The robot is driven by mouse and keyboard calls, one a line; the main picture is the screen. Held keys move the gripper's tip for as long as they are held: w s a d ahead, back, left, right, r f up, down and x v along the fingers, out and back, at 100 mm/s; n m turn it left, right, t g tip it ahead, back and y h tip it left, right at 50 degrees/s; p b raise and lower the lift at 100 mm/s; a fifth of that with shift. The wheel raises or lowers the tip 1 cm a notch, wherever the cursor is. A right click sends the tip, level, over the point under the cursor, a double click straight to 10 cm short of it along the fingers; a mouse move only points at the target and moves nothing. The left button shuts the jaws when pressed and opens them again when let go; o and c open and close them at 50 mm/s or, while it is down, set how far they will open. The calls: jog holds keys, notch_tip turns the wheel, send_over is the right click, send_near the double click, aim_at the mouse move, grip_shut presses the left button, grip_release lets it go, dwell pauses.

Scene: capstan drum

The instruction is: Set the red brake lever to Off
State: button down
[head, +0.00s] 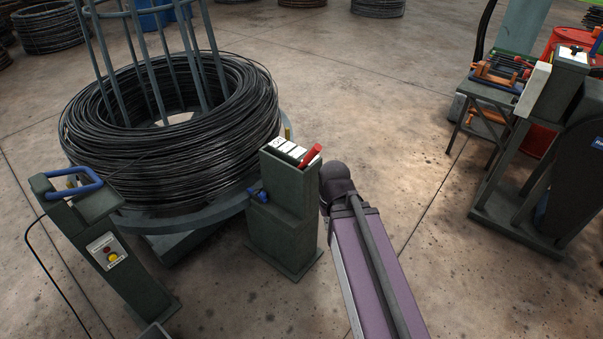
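The red brake lever (311,156) sticks up at the right end of the top of a grey-green pedestal box (290,200). It leans up and to the right. White label plates (288,148) run along the top, to the left of the lever; their lettering is too small to read. My purple arm link ends in a dark joint just right of the pedestal, close to the lever in the picture. I cannot make out my gripper's fingers, and no contact with the lever shows.
A large coil of black wire (170,140) sits on a round turntable behind and left of the pedestal. A control post (110,250) with a blue handle and buttons stands at front left. A workbench with tools (500,75) and dark machinery stand right. Floor between is clear.

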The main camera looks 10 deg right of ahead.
jog(key=c, duration=0.9)
grip_release()
jog(key=shift+f, duration=0.1)
jog(key=o, duration=0.3)
jog(key=shift+w+f, duration=0.15)
jog(key=o, duration=0.3)
jog(key=shift+w+a+f+y+b, duration=0.15)
jog(key=shift+w+f+y+b, duration=0.15)
jog(key=shift+b, duration=0.25)
jog(key=shift+o, duration=0.2)
jog(key=w+a+f+n+t+y+b, duration=0.1)
jog(key=w+f+n+t+y+b, duration=0.25)
jog(key=w+b, duration=0.3)
jog(key=w+a+f+n+t+y+b, duration=0.1)
jog(key=w+f+n+t+y+b, duration=0.2)
jog(key=w+b, duration=0.4)
jog(key=w+d+r+m+t+y+b, duration=0.1)
jog(key=w+d+t+y+b, duration=0.1)
jog(key=w+d+t+b, duration=0.6)
jog(key=w+d+b, duration=0.2)
jog(key=w+d, duration=0.2)
jog(key=shift+w+d+r+y, duration=0.15)
jog(key=shift+w+r+y, duration=0.05)
jog(key=shift+r+y, duration=0.15)
